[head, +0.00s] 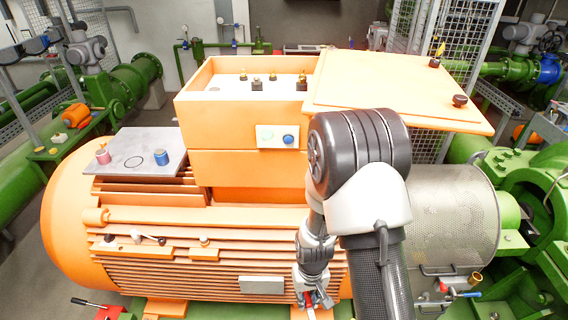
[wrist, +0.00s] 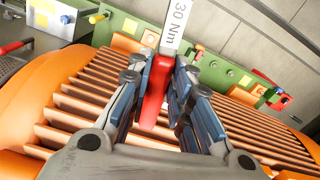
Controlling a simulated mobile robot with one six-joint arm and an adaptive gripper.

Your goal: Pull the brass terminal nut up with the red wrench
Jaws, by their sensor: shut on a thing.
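The red wrench (wrist: 157,88) is held between the fingers of my gripper (wrist: 160,100) in the wrist view. A pale part marked "30 Nm" (wrist: 178,22) sticks out beyond the fingers. In the head view my gripper (head: 316,300) is low in front of the finned orange motor (head: 190,268); a bit of red shows at its tips. Brass-topped terminals stand in the open orange terminal box (head: 215,107): one at left (head: 243,74), one in the middle (head: 273,75), one at right (head: 302,81). I cannot tell which one carries the task's nut. My gripper is well below and apart from them.
An orange lid (head: 390,95) with a black knob (head: 460,100) juts out right of the box. A grey plate (head: 130,145) with a pink pot (head: 103,156) and a blue pot (head: 161,157) lies at left. A perforated guard (head: 455,220) stands at right.

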